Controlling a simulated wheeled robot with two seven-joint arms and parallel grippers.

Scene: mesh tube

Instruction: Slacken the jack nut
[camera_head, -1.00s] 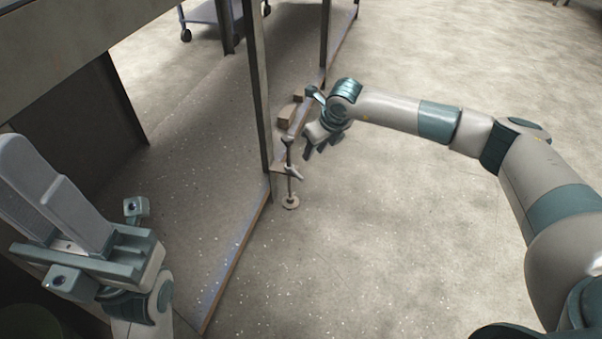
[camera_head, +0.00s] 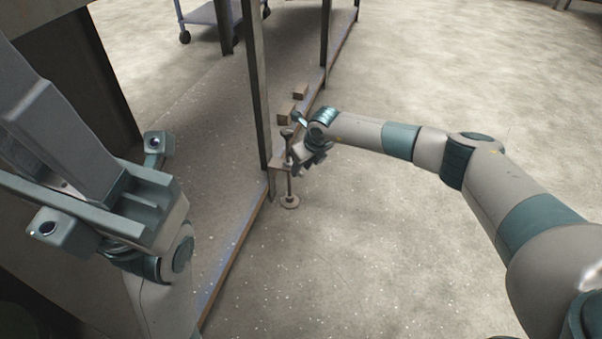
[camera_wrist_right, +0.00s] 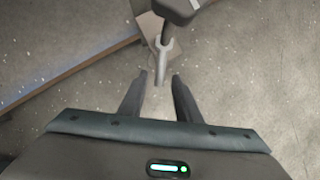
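The jack stands upright on the floor by a post of the frame, in the head view: a thin screw rod (camera_head: 289,187) with a round foot (camera_head: 289,202). My right gripper (camera_head: 299,166) is beside the rod, close to the jack's upper part, and hides some of it. In the right wrist view the right gripper (camera_wrist_right: 160,76) is open, with a grey fork-ended metal piece (camera_wrist_right: 163,58), seemingly the jack nut's lever, at and between its fingertips. A dark piece (camera_wrist_right: 176,9) lies above it. My left gripper (camera_head: 88,200) is large at the lower left; its fingertips are unclear.
A metal post (camera_head: 257,85) stands right behind the jack. A low floor rail (camera_head: 232,257) runs along the frame. Small brown blocks (camera_head: 285,109) lie near the rail. A wheeled cart (camera_head: 205,14) stands at the back. The floor on the right is open.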

